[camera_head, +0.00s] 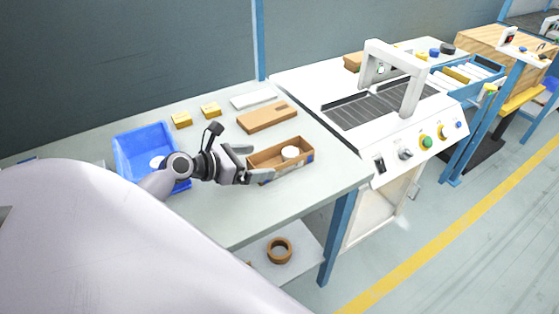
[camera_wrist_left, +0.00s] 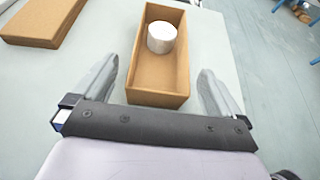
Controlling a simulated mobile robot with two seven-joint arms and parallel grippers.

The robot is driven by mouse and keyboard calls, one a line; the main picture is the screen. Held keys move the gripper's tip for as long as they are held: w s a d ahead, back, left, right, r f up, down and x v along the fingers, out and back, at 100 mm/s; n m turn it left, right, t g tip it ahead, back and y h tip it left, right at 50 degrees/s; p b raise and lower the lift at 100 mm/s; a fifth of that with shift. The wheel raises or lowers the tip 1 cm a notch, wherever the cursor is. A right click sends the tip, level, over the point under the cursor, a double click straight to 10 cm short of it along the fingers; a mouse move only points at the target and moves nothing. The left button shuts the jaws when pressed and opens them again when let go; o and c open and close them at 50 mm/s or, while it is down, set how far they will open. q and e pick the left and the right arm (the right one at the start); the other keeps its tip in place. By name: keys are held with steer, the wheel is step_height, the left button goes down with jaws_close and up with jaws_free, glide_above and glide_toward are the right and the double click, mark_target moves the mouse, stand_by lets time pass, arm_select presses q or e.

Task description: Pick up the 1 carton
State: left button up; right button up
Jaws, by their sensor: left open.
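The carton (camera_head: 296,165) is an open-topped brown box on the light table, with a white round item (camera_head: 290,153) inside it. My left gripper (camera_head: 259,163) is at the carton's left end, with its fingers open. In the left wrist view the carton (camera_wrist_left: 150,85) lies ahead, its near end between the two open fingers (camera_wrist_left: 160,88), with a gap visible on each side. The white cylinder (camera_wrist_left: 161,38) stands toward the carton's far end. My right gripper is not in view.
A flat brown closed box (camera_head: 266,117) lies behind the carton. A blue bin (camera_head: 128,159), two yellow blocks (camera_head: 181,120) and a white flat item (camera_head: 252,99) are also on the table (camera_head: 225,220). A white machine (camera_head: 345,100) stands to the right. A tape roll (camera_head: 279,250) lies on the lower shelf.

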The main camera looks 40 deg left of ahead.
mark_target(281, 159)
arm_select(q)
steer(key=shift+x, duration=2.65)
steer(key=c, duration=0.9)
steer(key=shift+c, duration=0.3)
steer(key=shift+r, duration=0.1)
